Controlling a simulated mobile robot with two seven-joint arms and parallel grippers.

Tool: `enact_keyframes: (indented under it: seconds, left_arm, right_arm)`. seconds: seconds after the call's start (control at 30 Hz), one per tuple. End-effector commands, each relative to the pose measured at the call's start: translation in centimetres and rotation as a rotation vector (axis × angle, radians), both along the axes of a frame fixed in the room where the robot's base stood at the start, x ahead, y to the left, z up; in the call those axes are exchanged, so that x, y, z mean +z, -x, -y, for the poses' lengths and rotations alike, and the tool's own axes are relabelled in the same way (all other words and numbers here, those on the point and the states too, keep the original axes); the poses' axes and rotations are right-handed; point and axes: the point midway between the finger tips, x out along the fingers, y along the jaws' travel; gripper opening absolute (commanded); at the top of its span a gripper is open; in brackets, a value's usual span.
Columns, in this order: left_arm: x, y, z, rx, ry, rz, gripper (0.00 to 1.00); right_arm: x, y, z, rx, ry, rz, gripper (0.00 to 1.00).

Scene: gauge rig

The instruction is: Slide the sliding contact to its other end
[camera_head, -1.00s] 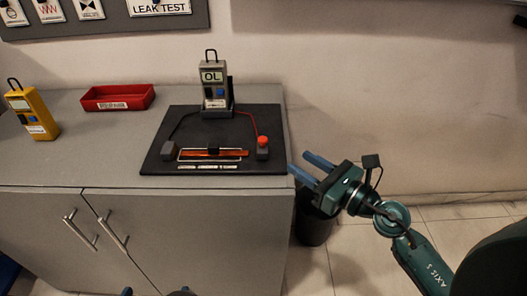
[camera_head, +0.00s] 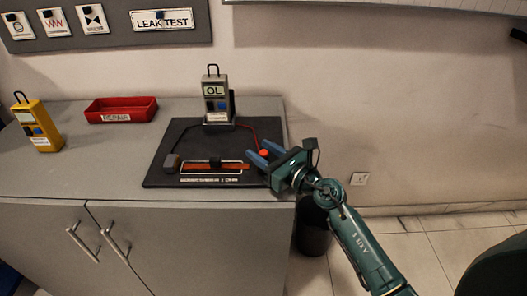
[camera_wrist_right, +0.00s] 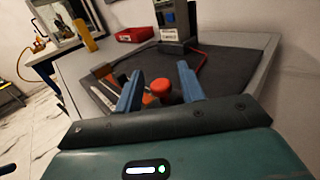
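The sliding contact (camera_head: 214,163) is a small dark block about midway along an orange-red bar (camera_head: 196,168) in a light frame on a black board (camera_head: 160,184). In the wrist view the orange bar (camera_wrist_right: 104,73) shows partly, beyond the left finger; the contact is hard to make out there. My right gripper (camera_head: 259,152) is open and empty, over the board's right side. Its fingers stand around or above a red knob (camera_head: 264,153), which appears between them in the wrist view (camera_wrist_right: 159,87); touch cannot be told. My left gripper is not in view.
A grey meter (camera_head: 214,92) reading OL stands behind the bar, with a red lead (camera_head: 252,133) to the knob side. A red tray (camera_head: 121,110) and a yellow meter (camera_head: 38,125) are left on the cabinet. A dark bin (camera_head: 313,232) stands beside it.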

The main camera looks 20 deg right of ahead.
Motion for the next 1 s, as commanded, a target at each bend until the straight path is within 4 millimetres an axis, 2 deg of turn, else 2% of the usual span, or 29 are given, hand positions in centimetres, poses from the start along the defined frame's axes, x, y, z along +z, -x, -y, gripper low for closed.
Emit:
enact_keyframes:
  seconds: [0.23,0.7,1.0]
  left_arm:
    - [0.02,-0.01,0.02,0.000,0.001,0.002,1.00]
    - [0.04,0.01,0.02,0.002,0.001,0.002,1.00]
    - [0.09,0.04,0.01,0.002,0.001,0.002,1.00]
  right_arm:
    - [-0.01,-0.03,-0.03,0.000,0.000,0.000,0.38]
    - [-0.01,-0.01,0.00,0.000,0.000,0.000,0.00]
    - [0.00,-0.02,-0.05,0.000,0.000,0.000,0.00]
